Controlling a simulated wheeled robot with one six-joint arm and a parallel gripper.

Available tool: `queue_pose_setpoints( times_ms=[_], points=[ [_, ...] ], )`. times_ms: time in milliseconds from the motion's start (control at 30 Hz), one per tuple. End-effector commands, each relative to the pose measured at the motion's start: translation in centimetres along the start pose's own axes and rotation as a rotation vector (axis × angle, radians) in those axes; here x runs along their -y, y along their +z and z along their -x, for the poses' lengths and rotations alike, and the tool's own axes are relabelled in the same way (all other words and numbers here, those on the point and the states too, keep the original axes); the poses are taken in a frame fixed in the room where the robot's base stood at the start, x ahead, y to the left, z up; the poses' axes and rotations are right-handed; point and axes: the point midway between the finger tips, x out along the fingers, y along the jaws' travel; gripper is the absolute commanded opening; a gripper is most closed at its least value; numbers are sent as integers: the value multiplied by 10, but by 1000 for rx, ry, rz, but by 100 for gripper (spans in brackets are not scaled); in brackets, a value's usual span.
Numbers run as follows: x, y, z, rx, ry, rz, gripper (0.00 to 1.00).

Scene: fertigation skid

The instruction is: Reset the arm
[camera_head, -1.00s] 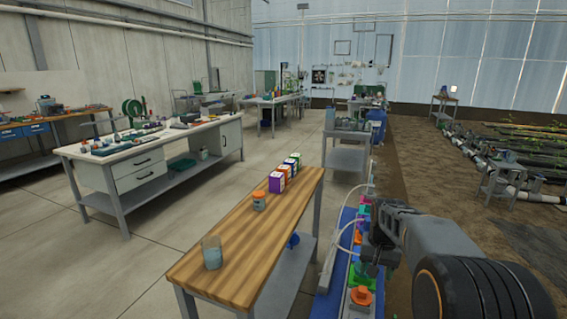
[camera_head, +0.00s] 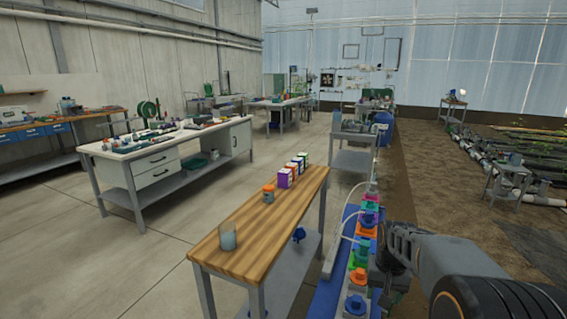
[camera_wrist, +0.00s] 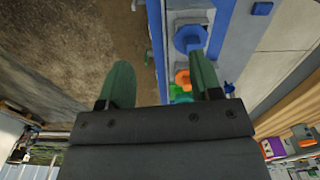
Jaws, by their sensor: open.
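My arm reaches in from the right of the head view, and my gripper (camera_head: 388,290) hangs beside the blue skid (camera_head: 328,300), on its right side. In the wrist view my gripper (camera_wrist: 162,75) shows two green fingers spread apart with nothing between them. The skid's coloured valve knobs stand in a row. A blue knob (camera_wrist: 188,38) and an orange knob (camera_wrist: 182,77) show close to the right finger in the wrist view; I cannot tell whether they touch it. In the head view the fingertips are partly hidden and dark.
A wooden table (camera_head: 245,248) left of the skid holds a cup (camera_head: 228,237), an orange-lidded jar (camera_head: 268,194) and several coloured boxes (camera_head: 285,177). A white workbench (camera_head: 150,150) stands farther left. The concrete floor between is clear.

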Motion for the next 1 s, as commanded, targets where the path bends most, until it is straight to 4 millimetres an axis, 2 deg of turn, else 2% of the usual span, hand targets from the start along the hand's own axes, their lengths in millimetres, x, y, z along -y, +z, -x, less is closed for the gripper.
queue_pose_setpoints(
  times_ms=[33,267,500,600,800,1000],
  points=[
    [3,11,12,-10,-1,18,59],
    [16,64,50,-71,-8,112,59],
    [30,134,106,-180,-25,228,59],
    [34,153,124,-221,-33,259,59],
    [42,166,156,-295,-49,296,59],
    [42,166,159,-302,-51,299,59]
  ],
)
